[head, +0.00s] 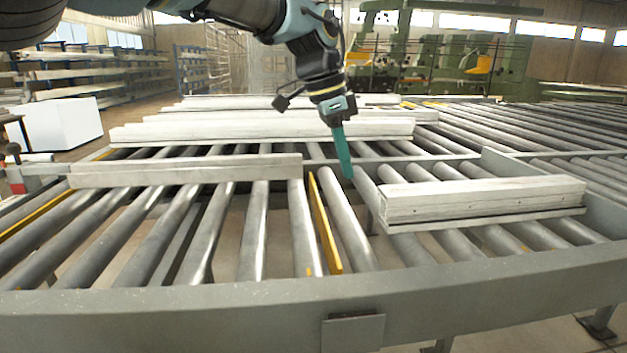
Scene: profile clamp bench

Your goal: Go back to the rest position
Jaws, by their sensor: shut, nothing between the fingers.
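My gripper (346,172) hangs from my arm, which reaches in from the top left. Its long teal fingers point down and are shut, with nothing between them. The fingertips are over the rollers, between a long grey profile (190,172) on the left and a stack of profiles (480,200) on the right. I cannot tell how high the tips are above the rollers.
The roller bench (150,309) fills the foreground, with a yellow strip (324,222) between rollers. More long profiles (265,132) lie across the rollers behind. A red clamp part (15,180) is at the left edge. A white block (62,124) stands behind left.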

